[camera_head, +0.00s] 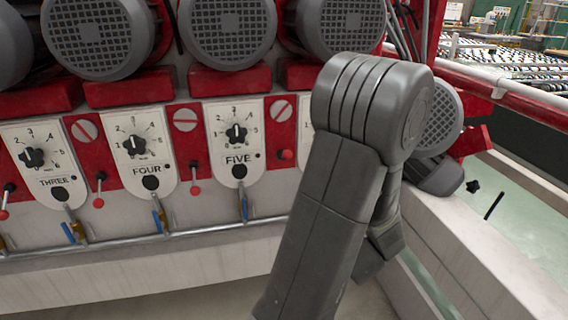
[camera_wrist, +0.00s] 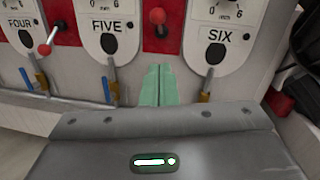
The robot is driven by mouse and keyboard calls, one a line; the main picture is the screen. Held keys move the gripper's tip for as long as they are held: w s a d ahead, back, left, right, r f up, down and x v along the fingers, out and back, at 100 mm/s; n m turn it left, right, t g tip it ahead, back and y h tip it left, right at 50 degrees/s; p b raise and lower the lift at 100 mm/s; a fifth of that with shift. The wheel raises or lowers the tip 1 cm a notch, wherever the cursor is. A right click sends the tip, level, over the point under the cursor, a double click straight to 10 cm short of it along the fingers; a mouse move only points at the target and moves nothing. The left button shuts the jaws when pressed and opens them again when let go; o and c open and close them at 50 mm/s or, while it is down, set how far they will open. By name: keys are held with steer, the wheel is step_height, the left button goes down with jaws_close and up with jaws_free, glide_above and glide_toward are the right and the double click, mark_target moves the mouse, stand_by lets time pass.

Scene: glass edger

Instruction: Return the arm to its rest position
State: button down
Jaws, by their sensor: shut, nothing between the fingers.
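My arm (camera_head: 340,180) is raised in the right half of the head view, its grey elbow high in front of the glass edger. My gripper (camera_wrist: 159,70) shows in the wrist view as two green fingers pressed together, with nothing between them. The fingers point at the machine front, between the FIVE panel (camera_wrist: 110,28) and the SIX panel (camera_wrist: 217,50). I cannot tell whether they touch the machine. In the head view the fingers are hidden behind the arm.
Dial panels THREE (camera_head: 45,160), FOUR (camera_head: 142,150) and FIVE (camera_head: 235,140) line the machine, with red-tipped levers (camera_head: 97,202) and blue-handled valves (camera_head: 160,220) on a pipe. Grey motors (camera_head: 232,30) sit above. A pale frame beam (camera_head: 470,250) runs along the right.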

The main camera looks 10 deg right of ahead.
steer(key=shift+w, duration=0.1)
steer(key=w+a+r+p, duration=0.2)
steer(key=w+p, duration=0.2)
steer(key=w, duration=0.8)
steer(key=shift+w+a+r+p, duration=0.2)
steer(key=shift+w+a+p, duration=0.1)
steer(key=shift+p, duration=0.1)
